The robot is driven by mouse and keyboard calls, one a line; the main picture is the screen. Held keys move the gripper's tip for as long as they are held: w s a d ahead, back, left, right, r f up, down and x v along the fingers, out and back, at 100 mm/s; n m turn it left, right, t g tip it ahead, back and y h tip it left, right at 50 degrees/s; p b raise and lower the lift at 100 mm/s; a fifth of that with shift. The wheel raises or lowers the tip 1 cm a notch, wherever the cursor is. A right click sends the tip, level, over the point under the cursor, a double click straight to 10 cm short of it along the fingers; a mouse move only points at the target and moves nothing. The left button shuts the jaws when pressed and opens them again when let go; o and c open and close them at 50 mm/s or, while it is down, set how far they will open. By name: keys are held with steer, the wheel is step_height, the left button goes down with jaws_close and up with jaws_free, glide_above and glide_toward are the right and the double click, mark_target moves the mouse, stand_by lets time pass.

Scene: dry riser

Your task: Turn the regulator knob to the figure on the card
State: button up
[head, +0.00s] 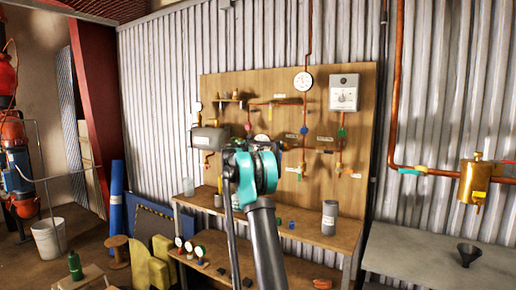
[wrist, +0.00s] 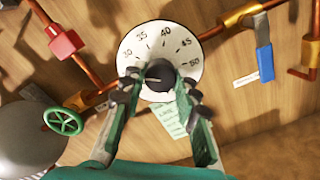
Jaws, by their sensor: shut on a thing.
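The regulator knob (wrist: 159,76) is dark and round, at the middle of a white dial (wrist: 183,50) with figures from about 30 to 50. A short pale mark on the knob points left in the wrist view. My gripper (wrist: 158,84) is shut on the knob, one fingertip on each side. A pale card (wrist: 170,118) with writing hangs just below the dial, partly behind the right finger; its writing is too small to read. In the head view my own arm hides the knob and gripper.
Copper pipes run beside the dial, with a red fitting (wrist: 65,43), a green handwheel (wrist: 63,121) and a blue lever (wrist: 264,62) close by. The wooden board (head: 270,90) stands above a bench with a grey can (head: 329,217).

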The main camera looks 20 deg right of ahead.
steer(key=m, duration=0.5)
steer(key=shift+m, duration=0.3)
steer(key=m, duration=0.5)
stand_by(0.4)
steer(key=o, duration=1.2)
steer(key=shift+c, duration=0.2)
steer(key=shift+r, duration=0.1)
steer(key=v, duration=1.2)
